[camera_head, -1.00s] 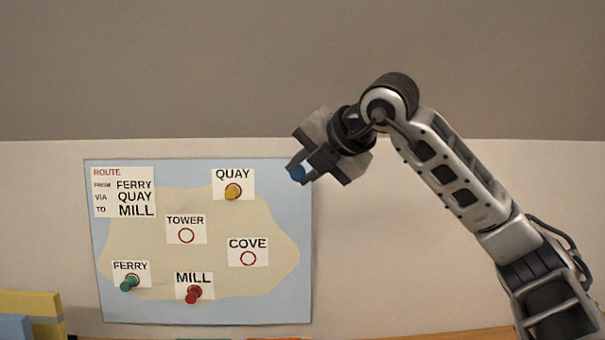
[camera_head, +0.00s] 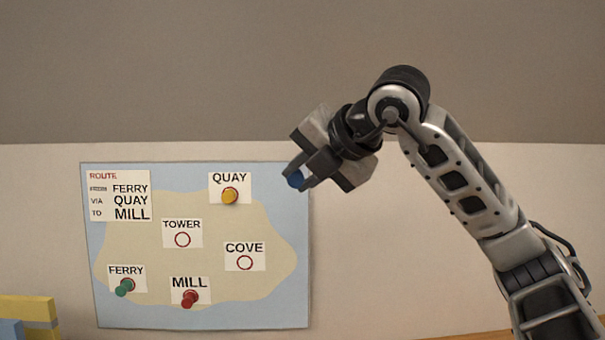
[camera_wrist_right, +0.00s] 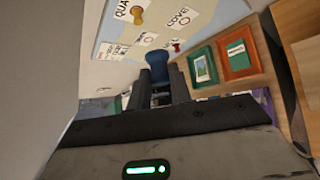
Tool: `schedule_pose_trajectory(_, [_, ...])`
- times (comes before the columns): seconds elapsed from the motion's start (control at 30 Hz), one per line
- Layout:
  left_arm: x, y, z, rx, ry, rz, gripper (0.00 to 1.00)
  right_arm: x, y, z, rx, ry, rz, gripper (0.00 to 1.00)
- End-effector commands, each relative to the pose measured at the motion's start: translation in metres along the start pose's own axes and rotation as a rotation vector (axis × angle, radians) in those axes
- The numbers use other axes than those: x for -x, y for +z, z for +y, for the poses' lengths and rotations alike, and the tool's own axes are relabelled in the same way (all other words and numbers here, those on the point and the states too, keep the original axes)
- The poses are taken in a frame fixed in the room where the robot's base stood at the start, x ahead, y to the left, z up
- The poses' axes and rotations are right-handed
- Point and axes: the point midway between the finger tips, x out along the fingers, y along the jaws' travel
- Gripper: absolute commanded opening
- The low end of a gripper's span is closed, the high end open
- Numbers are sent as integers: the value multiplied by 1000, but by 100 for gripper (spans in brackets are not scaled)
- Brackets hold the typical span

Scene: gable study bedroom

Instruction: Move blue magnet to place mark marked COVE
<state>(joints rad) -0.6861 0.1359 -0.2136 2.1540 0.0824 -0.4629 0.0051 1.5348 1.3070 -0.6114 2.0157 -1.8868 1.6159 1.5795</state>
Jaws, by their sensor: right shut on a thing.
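My right gripper (camera_head: 303,178) is shut on the blue magnet (camera_head: 295,179), in front of the board's upper right edge. The blue magnet (camera_wrist_right: 157,68) also shows between the fingers (camera_wrist_right: 159,92) in the right wrist view. The COVE mark (camera_head: 245,263) is a red ring on a white card on the board, below and left of the gripper. The ring is empty. It also shows in the right wrist view as the COVE card (camera_wrist_right: 180,20). My left gripper is not in view.
The map board (camera_head: 200,315) hangs on the wall. A yellow magnet (camera_head: 229,196) sits at QUAY, a green one (camera_head: 124,287) at FERRY and a red one (camera_head: 189,298) at MILL. The TOWER ring (camera_head: 182,240) is empty.

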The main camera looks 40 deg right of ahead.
Motion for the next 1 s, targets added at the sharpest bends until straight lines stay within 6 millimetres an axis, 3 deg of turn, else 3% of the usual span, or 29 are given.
schedule_pose_trajectory(0.57, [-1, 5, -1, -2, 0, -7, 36, 19, -19, 0, 1, 2, 0, 8])
schedule_pose_trajectory(1.0, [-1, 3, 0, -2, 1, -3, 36, 14, -25, 0, 13, 9, 19, 8])
